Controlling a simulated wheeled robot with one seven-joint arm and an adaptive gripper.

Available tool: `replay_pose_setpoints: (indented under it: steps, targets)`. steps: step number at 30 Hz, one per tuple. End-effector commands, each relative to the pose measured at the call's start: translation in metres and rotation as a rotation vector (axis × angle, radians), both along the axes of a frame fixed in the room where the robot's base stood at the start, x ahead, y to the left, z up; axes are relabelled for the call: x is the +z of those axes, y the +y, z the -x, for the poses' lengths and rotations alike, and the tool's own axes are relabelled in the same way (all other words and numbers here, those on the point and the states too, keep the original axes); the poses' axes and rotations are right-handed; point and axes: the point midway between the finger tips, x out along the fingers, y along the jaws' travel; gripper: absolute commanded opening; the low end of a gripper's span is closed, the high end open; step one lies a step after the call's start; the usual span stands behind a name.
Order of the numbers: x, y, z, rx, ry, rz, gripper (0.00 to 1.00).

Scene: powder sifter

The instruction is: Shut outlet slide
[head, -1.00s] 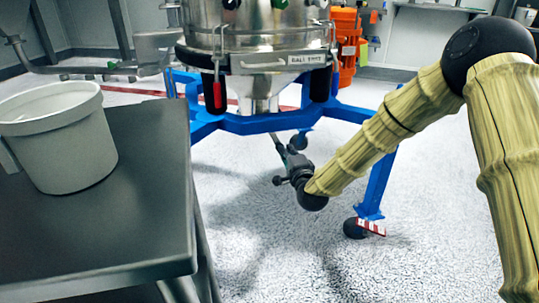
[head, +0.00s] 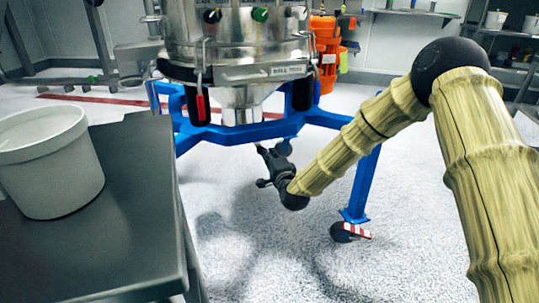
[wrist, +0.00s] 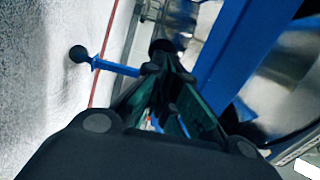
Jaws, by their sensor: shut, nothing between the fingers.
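The steel powder sifter (head: 240,45) stands on a blue frame (head: 230,133) with its outlet cone (head: 241,104) hanging under the body. My gripper (head: 264,149) reaches in below the frame, under the outlet, and looks shut and empty. In the wrist view my gripper (wrist: 165,62) points forward with its dark fingers together, close beside a blue frame beam (wrist: 240,50). I cannot make out the outlet slide in either view; whether the fingers touch anything is unclear.
A white bucket (head: 50,165) stands on a grey table (head: 135,215) at the left. A blue leg (head: 362,188) with a caster stands right of my forearm. An orange motor (head: 326,55) is behind. The speckled floor below is clear.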

Motion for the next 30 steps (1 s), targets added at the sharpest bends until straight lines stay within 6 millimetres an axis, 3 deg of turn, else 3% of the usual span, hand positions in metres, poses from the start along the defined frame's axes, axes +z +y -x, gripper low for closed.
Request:
replay_pose_setpoints:
  steps: [5,15,25,28,30]
  targets:
    - [0.001,0.0,0.022,0.014,0.006,-0.002,0.0]
    - [0.0,-0.028,0.083,0.005,0.011,-0.001,0.0]
    - [-0.002,-0.037,0.115,0.008,0.009,0.001,0.0]
    - [-0.013,-0.037,0.121,0.013,0.026,0.026,0.0]
    - [-0.03,-0.038,0.131,0.023,0.057,0.071,0.0]
